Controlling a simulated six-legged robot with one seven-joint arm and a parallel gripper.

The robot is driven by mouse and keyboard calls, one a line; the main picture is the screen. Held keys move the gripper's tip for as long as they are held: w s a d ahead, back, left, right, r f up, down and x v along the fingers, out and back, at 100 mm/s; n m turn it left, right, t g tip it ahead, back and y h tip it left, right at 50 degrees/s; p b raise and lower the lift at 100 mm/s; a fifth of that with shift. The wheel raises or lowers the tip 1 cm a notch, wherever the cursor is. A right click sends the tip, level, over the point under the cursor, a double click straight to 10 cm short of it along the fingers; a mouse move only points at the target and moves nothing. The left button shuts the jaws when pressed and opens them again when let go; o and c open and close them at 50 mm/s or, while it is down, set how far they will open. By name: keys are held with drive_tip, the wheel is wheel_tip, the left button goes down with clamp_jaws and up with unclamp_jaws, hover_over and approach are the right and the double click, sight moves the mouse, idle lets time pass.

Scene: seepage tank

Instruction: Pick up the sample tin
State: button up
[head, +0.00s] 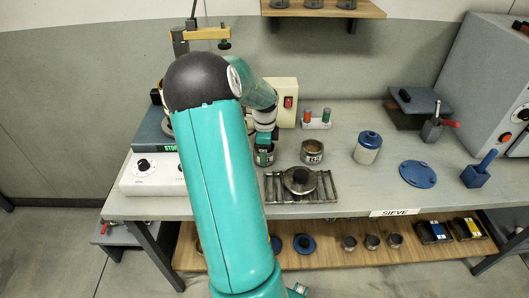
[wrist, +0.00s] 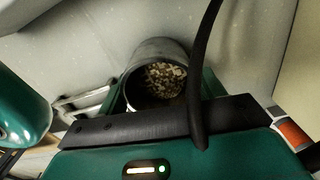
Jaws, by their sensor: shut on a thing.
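The sample tin (wrist: 158,72) is a grey metal cup with pale brown grains inside, seen tilted in the wrist view. My gripper (wrist: 165,100) is shut on it, with green finger parts on both sides of its wall. In the head view the gripped tin (head: 266,157) shows at the end of my arm, partly covered by my gripper (head: 264,150). I cannot tell whether its base touches the bench. A similar labelled tin (head: 312,152) with brown contents stands just to the right, apart from it.
A small bottle rack (head: 316,124) and switch box (head: 286,98) are behind. My arm hides the bench's left part.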

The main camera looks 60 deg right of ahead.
drive_tip(key=shift+r, duration=0.35)
wheel_tip(320, 180, up, 2)
drive_tip(key=shift+r, duration=0.15)
drive_tip(key=s+a+r, duration=0.9)
drive_tip(key=s, duration=0.1)
drive_tip(key=shift+s+r, duration=0.35)
drive_tip(key=shift+r, duration=0.05)
drive_tip(key=shift+d, duration=0.1)
idle(0.5)
